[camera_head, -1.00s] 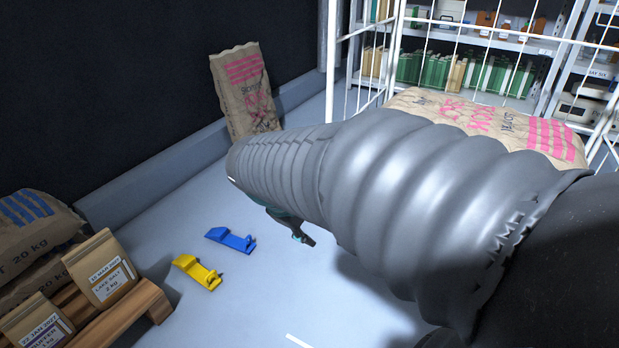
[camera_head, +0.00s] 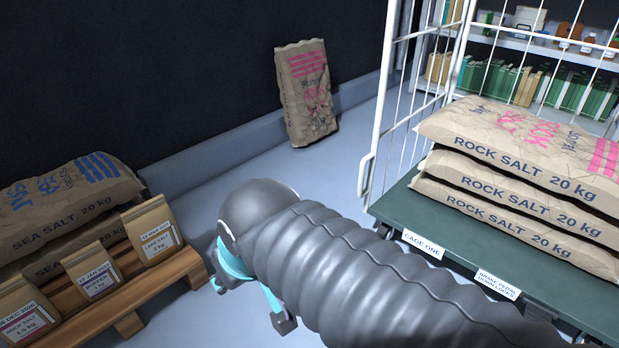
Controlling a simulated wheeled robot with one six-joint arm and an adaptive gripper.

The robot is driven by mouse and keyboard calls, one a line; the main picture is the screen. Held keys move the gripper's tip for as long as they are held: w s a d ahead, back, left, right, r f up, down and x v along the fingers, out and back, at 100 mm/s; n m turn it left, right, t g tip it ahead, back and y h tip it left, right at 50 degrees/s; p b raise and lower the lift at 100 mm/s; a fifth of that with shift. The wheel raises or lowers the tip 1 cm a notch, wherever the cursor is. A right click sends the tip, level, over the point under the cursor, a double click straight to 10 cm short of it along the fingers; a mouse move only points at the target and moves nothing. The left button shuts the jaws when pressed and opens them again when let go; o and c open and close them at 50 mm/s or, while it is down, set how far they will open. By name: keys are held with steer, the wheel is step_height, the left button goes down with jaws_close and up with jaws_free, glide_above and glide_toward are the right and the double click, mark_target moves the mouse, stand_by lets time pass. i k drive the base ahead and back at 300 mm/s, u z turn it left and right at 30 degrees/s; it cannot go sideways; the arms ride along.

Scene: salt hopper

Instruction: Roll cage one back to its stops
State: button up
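Cage one stands at the right, with a white wire frame (camera_head: 378,125) and a dark green deck (camera_head: 392,203). Its deck edge bears a "CAGE ONE" label (camera_head: 423,244) and a label reading "BRAKE PEDAL DOWN LOCKS" (camera_head: 498,284). Several rock salt sacks (camera_head: 515,180) lie stacked on the deck. My grey arm crosses in front of the cage's lower left side. My gripper (camera_head: 251,305), with teal fingers, points down at the lower middle, left of the cage. Its fingers look spread, with nothing seen between them. The cage's wheels, pedal and any stops are not visible.
A wooden pallet (camera_head: 170,273) at the left holds sea salt sacks (camera_head: 70,205) and small paper bags (camera_head: 152,230). A single sack (camera_head: 306,95) leans on the back wall. Shelves (camera_head: 540,52) stand behind the cage. Floor is clear between the lone sack and my arm.

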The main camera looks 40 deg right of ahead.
mark_target(527, 203)
steer(key=u, duration=1.15)
steer(key=k, duration=1.05)
steer(key=z, duration=1.6)
steer(key=i, duration=0.5)
